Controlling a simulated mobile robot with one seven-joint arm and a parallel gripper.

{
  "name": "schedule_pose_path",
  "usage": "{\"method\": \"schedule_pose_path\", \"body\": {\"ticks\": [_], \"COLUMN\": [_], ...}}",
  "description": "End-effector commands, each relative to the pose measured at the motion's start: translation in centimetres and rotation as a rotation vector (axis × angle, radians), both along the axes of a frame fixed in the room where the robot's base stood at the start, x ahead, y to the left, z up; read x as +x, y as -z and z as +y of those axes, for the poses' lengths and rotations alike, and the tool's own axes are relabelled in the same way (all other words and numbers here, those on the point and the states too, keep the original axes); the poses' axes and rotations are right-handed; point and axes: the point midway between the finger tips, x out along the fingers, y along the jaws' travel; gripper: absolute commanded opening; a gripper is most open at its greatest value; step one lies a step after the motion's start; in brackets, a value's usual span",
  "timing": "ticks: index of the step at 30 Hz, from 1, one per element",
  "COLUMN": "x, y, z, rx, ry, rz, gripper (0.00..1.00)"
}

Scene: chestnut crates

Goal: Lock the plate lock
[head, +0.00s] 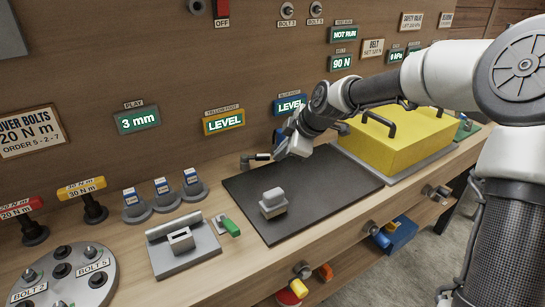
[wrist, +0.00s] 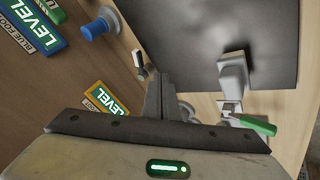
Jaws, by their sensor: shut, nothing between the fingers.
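A dark flat plate (head: 325,176) lies on the bench and also shows in the wrist view (wrist: 205,30). A small lever with a dark end (head: 249,158) stands at the plate's far edge by the wall; it shows in the wrist view (wrist: 139,63). A green handle (head: 230,227) sits by the plate's near left corner, also in the wrist view (wrist: 258,125). I cannot tell which of these is the plate lock. My gripper (head: 287,153) is shut and empty, above the plate's far side near the lever.
A pale block (head: 273,203) stands on the plate. A yellow crate-like cover (head: 390,145) with black handles is to the right. A grey fixture (head: 183,250) and a round bolt disc (head: 62,283) are at the left.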

Motion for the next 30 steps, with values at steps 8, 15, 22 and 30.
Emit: {"method": "schedule_pose_path", "body": {"ticks": [8,15,22,30], "x": [2.0,4.3,7.5,8.2], "y": [4.3,8.2,7.7,7.7], "z": [2.2,4.2,4.1,4.2], "rx": [0.001,-0.001,0.000,-0.001], "ry": [-0.005,-0.003,0.001,0.000], "rz": [0.003,0.003,0.000,0.001], "gripper": [0.00,0.00,0.00,0.00]}}
